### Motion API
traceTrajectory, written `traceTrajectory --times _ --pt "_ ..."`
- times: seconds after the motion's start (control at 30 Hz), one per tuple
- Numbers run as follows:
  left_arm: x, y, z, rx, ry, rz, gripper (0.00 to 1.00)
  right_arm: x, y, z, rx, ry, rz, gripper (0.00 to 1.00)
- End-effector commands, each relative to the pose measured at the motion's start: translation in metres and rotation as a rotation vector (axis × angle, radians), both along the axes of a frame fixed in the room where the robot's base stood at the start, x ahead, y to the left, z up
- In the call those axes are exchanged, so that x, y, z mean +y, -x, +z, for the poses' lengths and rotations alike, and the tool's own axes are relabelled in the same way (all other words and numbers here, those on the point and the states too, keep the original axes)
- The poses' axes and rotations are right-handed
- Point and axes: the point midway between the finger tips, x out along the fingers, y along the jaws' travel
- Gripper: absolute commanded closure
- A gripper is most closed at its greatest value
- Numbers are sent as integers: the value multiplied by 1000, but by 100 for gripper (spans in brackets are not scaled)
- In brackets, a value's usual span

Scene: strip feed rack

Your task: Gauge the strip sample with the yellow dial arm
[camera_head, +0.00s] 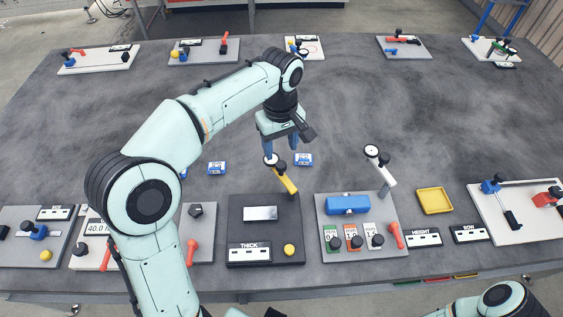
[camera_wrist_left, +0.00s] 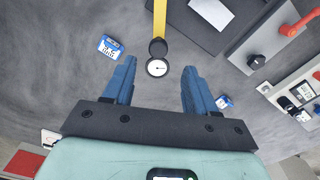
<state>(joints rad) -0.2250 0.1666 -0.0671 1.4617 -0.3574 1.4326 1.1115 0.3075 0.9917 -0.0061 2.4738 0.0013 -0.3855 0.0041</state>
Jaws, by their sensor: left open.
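The yellow dial arm (camera_head: 286,180) sticks out from the back right of the black THICK block (camera_head: 236,224). Its round white dial and black knob are at the far end, by my left gripper (camera_head: 280,147). The left gripper is open and empty. In the left wrist view, the dial (camera_wrist_left: 158,68) appears between the spread fingers, and the yellow arm (camera_wrist_left: 159,18) runs to the top edge. I cannot tell whether the fingers touch it. A pale flat plate (camera_head: 260,213), perhaps the strip sample, lies on the THICK block. My right gripper is out of view.
Small blue-and-white pieces (camera_head: 304,159) (camera_head: 217,168) lie near the gripper. To the right stand a grey station with a blue block (camera_head: 348,204) and white dial arm (camera_head: 380,168), and a yellow tray (camera_head: 434,213). A yellow ball knob (camera_head: 289,250) sits on the THICK block. The middle right table is clear.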

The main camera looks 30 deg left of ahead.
Motion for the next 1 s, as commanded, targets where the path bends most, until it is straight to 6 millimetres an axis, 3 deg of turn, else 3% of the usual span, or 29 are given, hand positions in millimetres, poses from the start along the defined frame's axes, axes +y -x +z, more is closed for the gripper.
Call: traceTrajectory --times 0.1,0.3,0.5,0.77,0.8,0.97,1.0 --pt "1 1 -29 5 -1 1 43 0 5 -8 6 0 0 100" --pt "0 1 -60 4 -2 0 43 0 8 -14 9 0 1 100" --pt "0 0 -73 1 -1 1 43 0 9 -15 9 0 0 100" --pt "0 0 -74 0 0 1 43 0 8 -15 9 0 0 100" --pt "0 0 -74 0 0 1 46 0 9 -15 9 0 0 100" --pt "0 0 -74 0 0 1 98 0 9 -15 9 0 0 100" --pt "0 0 -74 0 0 1 100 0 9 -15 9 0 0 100"
